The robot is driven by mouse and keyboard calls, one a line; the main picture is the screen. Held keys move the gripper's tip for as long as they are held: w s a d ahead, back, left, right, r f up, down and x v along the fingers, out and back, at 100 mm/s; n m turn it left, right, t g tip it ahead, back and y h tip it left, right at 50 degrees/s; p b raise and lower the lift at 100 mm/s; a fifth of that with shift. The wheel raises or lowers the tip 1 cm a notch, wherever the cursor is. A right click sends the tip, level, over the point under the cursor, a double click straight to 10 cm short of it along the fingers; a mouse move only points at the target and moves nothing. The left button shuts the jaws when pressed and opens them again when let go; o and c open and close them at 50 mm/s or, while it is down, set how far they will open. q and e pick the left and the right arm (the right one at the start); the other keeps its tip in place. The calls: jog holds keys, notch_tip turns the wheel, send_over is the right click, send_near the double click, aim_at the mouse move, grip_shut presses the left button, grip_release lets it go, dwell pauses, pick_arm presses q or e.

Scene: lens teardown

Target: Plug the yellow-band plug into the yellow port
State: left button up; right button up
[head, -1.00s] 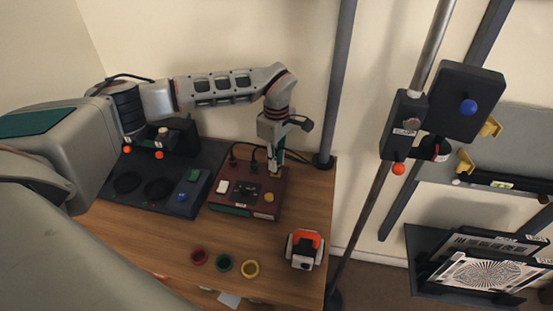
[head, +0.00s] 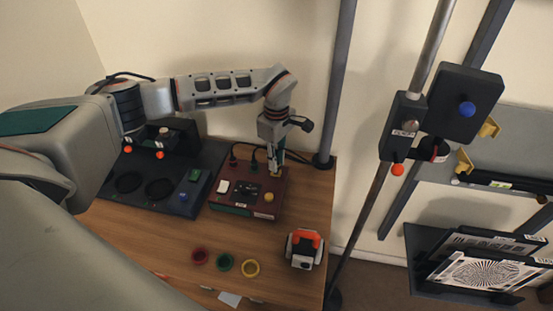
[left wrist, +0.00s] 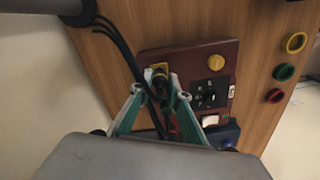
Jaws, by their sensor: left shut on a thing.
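My left gripper (head: 276,168) is over the back right part of the dark red box (head: 235,207), pointing down. In the left wrist view its green-sided fingers (left wrist: 157,97) are shut on the yellow-band plug, which is mostly hidden between them. A yellow patch (left wrist: 159,70) shows just beyond the fingertips, on the box near its edge. I cannot tell whether it is the plug's band or the yellow port, nor how deep the plug sits. My right gripper is not in view.
The box carries a yellow knob (head: 269,197) and a white switch (head: 223,186). Black cables (left wrist: 122,52) run beside the fingers. Red (head: 199,256), green (head: 224,262) and yellow (head: 250,268) rings lie in front. An orange-and-white device (head: 304,249) stands at right. A dark tray (head: 150,195) lies left.

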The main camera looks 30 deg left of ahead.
pick_arm(q)
jog(key=shift+f, duration=0.65)
dwell(1.4)
jog(key=o, duration=1)
notch_tip(320, 180, up, 12)
jog(key=shift+r, duration=0.1)
